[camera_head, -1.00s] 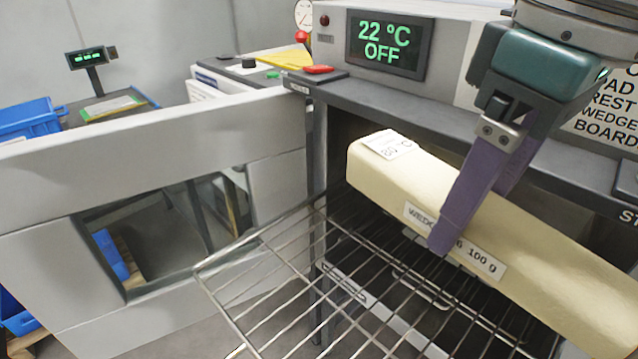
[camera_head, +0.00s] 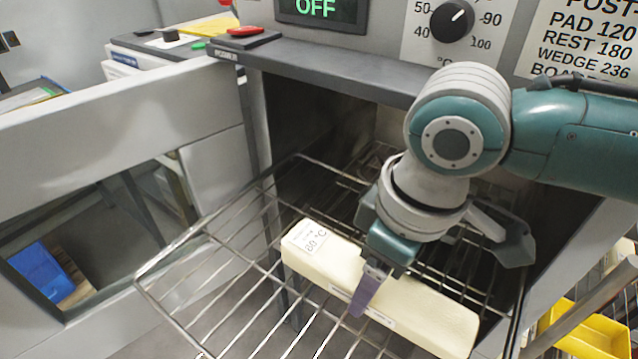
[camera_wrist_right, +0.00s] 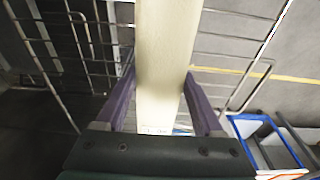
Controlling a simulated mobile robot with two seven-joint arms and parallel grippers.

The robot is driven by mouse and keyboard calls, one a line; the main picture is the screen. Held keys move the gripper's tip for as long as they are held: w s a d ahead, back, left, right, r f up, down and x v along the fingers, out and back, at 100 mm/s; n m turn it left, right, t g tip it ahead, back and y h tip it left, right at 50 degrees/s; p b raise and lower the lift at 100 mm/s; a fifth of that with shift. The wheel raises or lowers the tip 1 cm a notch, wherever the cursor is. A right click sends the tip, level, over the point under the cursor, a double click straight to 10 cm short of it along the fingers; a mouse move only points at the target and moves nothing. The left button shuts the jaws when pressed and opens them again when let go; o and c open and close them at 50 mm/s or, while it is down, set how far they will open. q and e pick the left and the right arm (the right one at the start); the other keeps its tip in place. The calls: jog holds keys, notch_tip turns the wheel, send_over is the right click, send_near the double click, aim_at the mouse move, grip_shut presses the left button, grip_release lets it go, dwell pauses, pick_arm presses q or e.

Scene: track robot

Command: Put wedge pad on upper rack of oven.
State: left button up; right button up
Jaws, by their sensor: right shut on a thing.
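The wedge pad (camera_head: 440,309) is a long cream block with a white label marked in °C on its left end. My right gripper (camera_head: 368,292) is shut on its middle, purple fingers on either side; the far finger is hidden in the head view. The right wrist view shows the pad (camera_wrist_right: 168,60) between both fingers. The pad lies lengthwise over the pulled-out wire rack (camera_head: 138,281) of the open oven (camera_head: 330,80). I cannot tell whether it touches the wires. My left gripper is not in view.
The oven door (camera_head: 80,160) stands open at the left. A yellow bin (camera_head: 590,335) is at the lower right. The rack's left part is bare. The display reads OFF.

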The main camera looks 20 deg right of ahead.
jog(key=shift+f+b, duration=0.35)
jog(key=shift+f, duration=1.5)
jog(key=shift+f, duration=0.1)
jog(key=o, duration=1.4)
